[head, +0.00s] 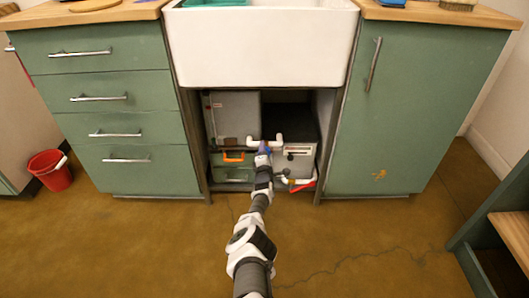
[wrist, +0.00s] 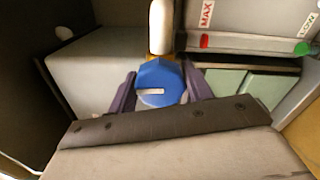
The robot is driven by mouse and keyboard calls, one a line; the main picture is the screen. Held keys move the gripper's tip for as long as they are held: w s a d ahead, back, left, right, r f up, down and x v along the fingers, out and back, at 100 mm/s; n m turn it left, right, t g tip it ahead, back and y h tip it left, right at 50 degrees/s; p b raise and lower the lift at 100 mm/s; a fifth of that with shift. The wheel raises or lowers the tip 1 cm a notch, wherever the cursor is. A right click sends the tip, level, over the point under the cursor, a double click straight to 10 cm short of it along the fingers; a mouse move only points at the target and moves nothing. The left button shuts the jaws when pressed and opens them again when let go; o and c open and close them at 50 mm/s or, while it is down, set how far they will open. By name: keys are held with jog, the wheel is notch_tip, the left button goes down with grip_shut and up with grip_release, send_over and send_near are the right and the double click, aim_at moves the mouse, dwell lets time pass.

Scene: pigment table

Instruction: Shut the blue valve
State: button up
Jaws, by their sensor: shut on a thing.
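The blue valve (wrist: 158,88) is a round blue knob with a pale bar across its face. It sits at the end of a pale pipe (wrist: 160,25) in the wrist view. My gripper (wrist: 159,80) has a dark purple finger on each side of the knob and is shut on it. In the head view my gripper (head: 264,150) reaches into the open bay under the sink, and only a little blue shows there. The direction of the pale bar against the pipe is seen only in the wrist view, where it lies roughly across the pipe.
The bay under the white sink (head: 260,45) holds a grey box (head: 235,113), a green case with an orange handle (head: 232,172), and a pale unit (head: 298,160) at right. White pipes (head: 280,139) run close around my gripper. Green cabinets (head: 390,110) flank the bay.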

jog(key=shift+r+m, duration=0.1)
jog(key=shift+m, duration=0.4)
jog(key=o, duration=1)
jog(key=shift+c, duration=0.2)
jog(key=shift+s, duration=0.1)
jog(key=s+p, duration=1.3)
jog(key=shift+s, duration=0.3)
